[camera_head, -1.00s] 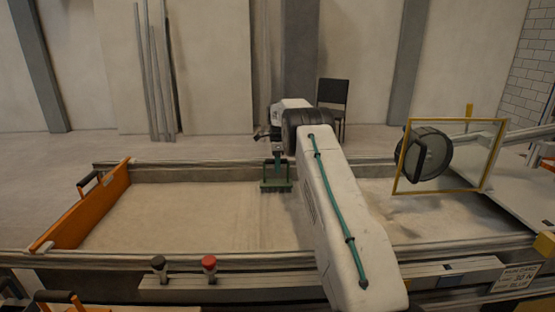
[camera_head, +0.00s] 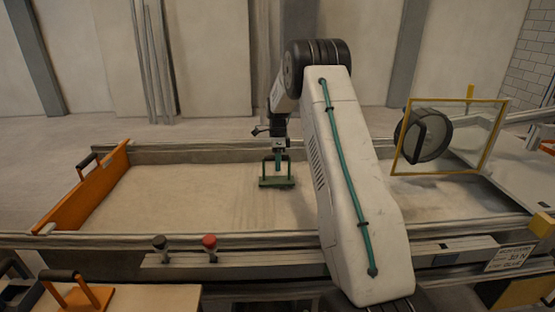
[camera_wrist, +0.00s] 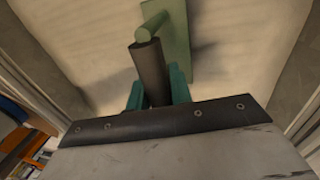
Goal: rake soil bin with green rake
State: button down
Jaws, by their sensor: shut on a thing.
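The green rake (camera_head: 277,182) is low over the sand in the middle of the soil bin (camera_head: 330,237). Whether its teeth touch the sand cannot be told. My gripper (camera_head: 278,152) is above the rake and shut on its handle. In the wrist view, my gripper's teal fingers (camera_wrist: 157,92) are on both sides of the dark handle, and the green rake head (camera_wrist: 176,40) shows beyond it over pale sand. My arm hides part of the bin to the right of the rake.
An orange end board (camera_head: 88,187) closes the bin's left end. A yellow frame with a dark round wheel (camera_head: 428,134) stands over the right part. Black and red knobs (camera_head: 209,243) line the front rail. The sand left of the rake is clear.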

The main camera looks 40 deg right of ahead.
jog(key=s+a, duration=1.4)
jog(key=s, duration=0.4)
notch_tip(320, 180, up, 12)
jog(key=shift+w+d+f, duration=0.15)
jog(key=shift+w+f, duration=0.05)
jog(key=shift+f, duration=0.05)
dwell(0.5)
